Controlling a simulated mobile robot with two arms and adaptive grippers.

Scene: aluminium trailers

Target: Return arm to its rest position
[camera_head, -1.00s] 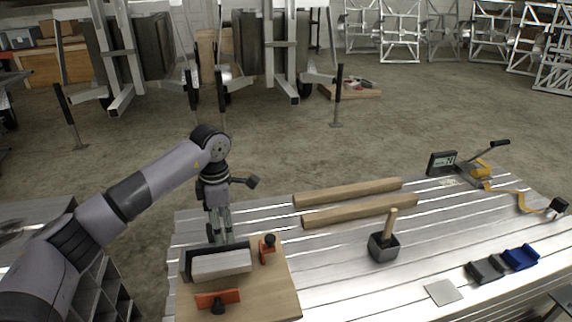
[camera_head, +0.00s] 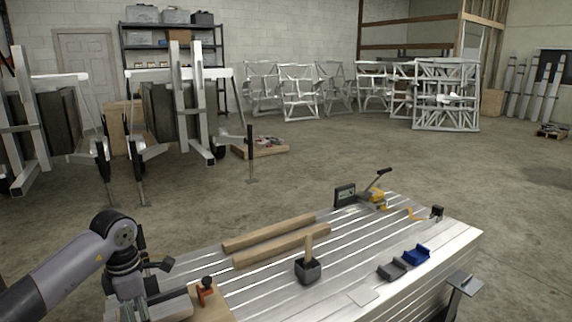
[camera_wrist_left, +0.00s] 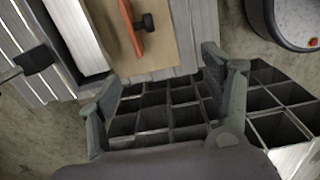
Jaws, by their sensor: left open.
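My left arm comes in at the lower left of the head view, with its left gripper (camera_head: 138,300) low at the table's left end. In the left wrist view the gripper (camera_wrist_left: 160,70) has its two fingers spread, with nothing between them. An orange clamp (camera_wrist_left: 131,28) is on the board. My right gripper is in neither view.
A dark compartment rack (camera_wrist_left: 165,115) lies below the fingers. The slatted metal table (camera_head: 400,225) holds two wooden bars (camera_head: 275,246), a mallet (camera_head: 308,270), blue and grey blocks (camera_head: 416,255) and a yellow tool (camera_head: 377,197). Open floor lies behind.

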